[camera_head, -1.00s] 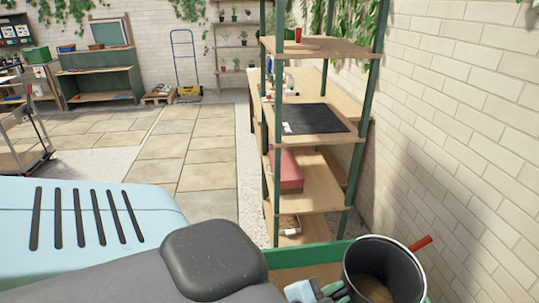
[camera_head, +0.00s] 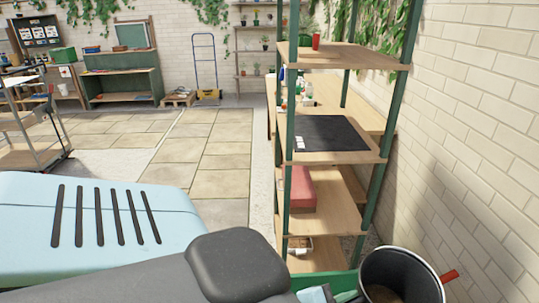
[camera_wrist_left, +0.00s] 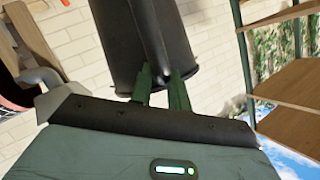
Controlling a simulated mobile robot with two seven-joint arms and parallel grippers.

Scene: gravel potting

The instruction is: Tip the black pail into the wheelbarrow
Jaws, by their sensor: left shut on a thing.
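A black pail (camera_head: 372,262) is at the bottom right of the head view, its mouth facing up. Brown gravel (camera_head: 383,294) shows inside it. A red grip (camera_head: 449,276) sticks out at its right side. In the left wrist view the dark side of the pail (camera_wrist_left: 125,45) is close in front of my left gripper (camera_wrist_left: 162,82). Its green fingers are shut on the pail's near side. In the head view, only part of my left gripper (camera_head: 345,296) shows at the bottom edge. My right gripper is not in view. I cannot make out a wheelbarrow.
A green-posted shelf rack (camera_head: 328,158) with wooden boards stands just beyond the pail, and a brick wall (camera_head: 480,150) runs along the right. Paved floor (camera_head: 215,165) is clear at centre left. A cart (camera_head: 35,140) stands at the left and a blue hand truck (camera_head: 206,70) at the back.

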